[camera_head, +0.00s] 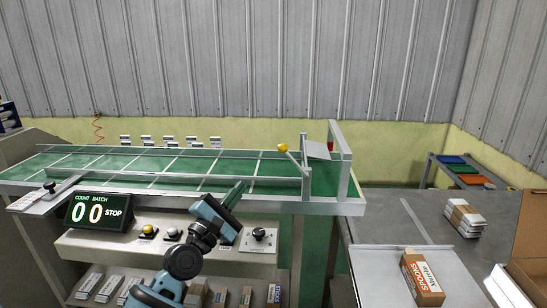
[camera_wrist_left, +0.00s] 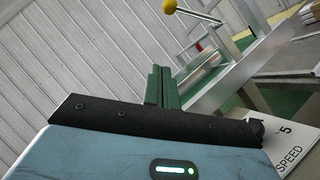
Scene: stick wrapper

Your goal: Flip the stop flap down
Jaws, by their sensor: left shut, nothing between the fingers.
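The stop flap (camera_head: 318,150) appears as a grey plate near the right end of the green conveyor (camera_head: 120,160), inside a grey metal frame (camera_head: 341,165). It looks raised and tilted, though its exact angle is hard to tell. A lever with a yellow ball knob (camera_head: 283,147) sits beside it, the knob up and to the left. The knob also shows at the top of the left wrist view (camera_wrist_left: 169,6). My left gripper (camera_head: 241,186) is shut and empty, in front of the conveyor's near rail, below and left of the knob, apart from it. Its green fingers (camera_wrist_left: 160,86) show together in the wrist view. My right gripper is not in view.
Below the conveyor are a yellow button (camera_head: 148,230), a grey button (camera_head: 172,233) and a speed dial (camera_head: 259,235). A grey table (camera_head: 385,232) at right holds a spoons box (camera_head: 422,278) and wrapped sticks (camera_head: 463,217).

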